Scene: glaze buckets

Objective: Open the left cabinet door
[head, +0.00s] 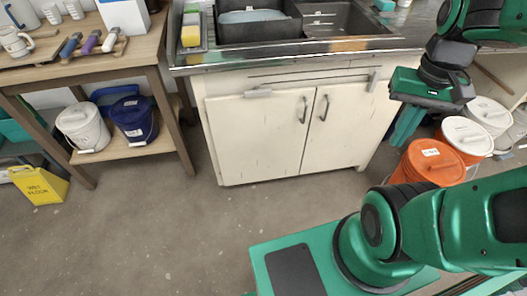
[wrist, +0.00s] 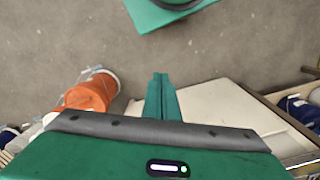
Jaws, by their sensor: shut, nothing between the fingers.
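A white two-door cabinet stands under the sink counter in the head view. Its left door (head: 255,135) is closed, with a vertical metal handle (head: 303,110) near its right edge. The right door (head: 338,120) is also closed, with its handle (head: 324,107) near its left edge. My gripper (head: 402,138) is in front of the cabinet's right end, to the right of both handles, pointing down. Its green fingers are together and empty. In the wrist view the shut fingers (wrist: 161,80) show beside a pale cabinet surface (wrist: 215,105); the handles are not visible there.
An orange bucket (head: 430,165) and white-lidded buckets (head: 467,135) stand right of the cabinet, close to my gripper. A wooden table (head: 150,50) at left has a white bucket (head: 84,128) and a blue bucket (head: 134,120) on its lower shelf. Floor before the cabinet is clear.

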